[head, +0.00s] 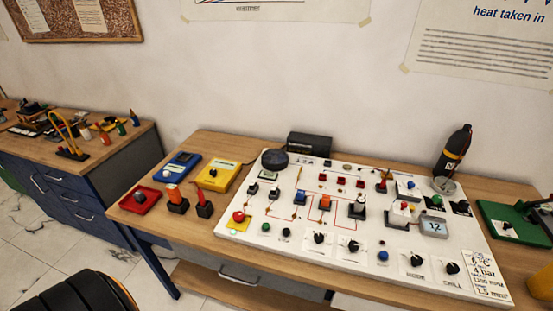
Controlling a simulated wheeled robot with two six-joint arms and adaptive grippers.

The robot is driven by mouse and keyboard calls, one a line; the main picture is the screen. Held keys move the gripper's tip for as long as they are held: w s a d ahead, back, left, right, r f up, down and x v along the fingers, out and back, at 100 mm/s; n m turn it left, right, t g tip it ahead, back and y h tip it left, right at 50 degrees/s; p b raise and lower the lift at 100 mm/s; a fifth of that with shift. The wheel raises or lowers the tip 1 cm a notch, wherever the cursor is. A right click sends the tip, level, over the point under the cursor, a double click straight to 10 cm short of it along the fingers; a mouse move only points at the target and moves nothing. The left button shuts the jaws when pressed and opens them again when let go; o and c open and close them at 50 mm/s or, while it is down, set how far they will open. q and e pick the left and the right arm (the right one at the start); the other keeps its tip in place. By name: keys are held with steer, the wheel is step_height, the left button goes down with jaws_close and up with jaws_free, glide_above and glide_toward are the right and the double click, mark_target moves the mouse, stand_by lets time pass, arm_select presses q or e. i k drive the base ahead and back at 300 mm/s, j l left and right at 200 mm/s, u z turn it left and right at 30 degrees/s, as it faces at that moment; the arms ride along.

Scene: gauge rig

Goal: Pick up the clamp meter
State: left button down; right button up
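I cannot tell for certain which object is the clamp meter. A yellow arched loop on a dark base (68,138) stands on the far-left bench. Neither gripper can be made out in the head view.
A green unit (508,223) is at the right end. A floor gap separates table and left bench (100,163).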

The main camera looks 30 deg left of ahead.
mark_target(174, 192)
steer(key=u, duration=1.9)
steer(key=j+z, duration=0.1)
steer(key=z, duration=0.35)
steer(key=i+j+z, duration=0.1)
steer(key=z, duration=0.3)
steer(key=j+z, duration=0.25)
steer(key=z, duration=0.2)
steer(key=j+z, duration=0.15)
steer(key=z, duration=0.25)
steer(key=j+z, duration=0.15)
steer(key=j, duration=0.25)
steer(key=k+j+z, duration=0.1)
steer(key=j, duration=0.3)
steer(key=k+j+z, duration=0.15)
steer(key=j, duration=0.25)
steer(key=k+j+z, duration=0.1)
steer(key=j, duration=0.25)
steer(key=k+j+z, duration=0.15)
steer(key=j, duration=0.25)
steer(key=k+j+z, duration=0.1)
steer(key=j, duration=0.25)
steer(key=k+j+z, duration=0.15)
steer(key=k+j, duration=0.1)
steer(key=j, duration=0.45)
steer(key=i, duration=0.35)
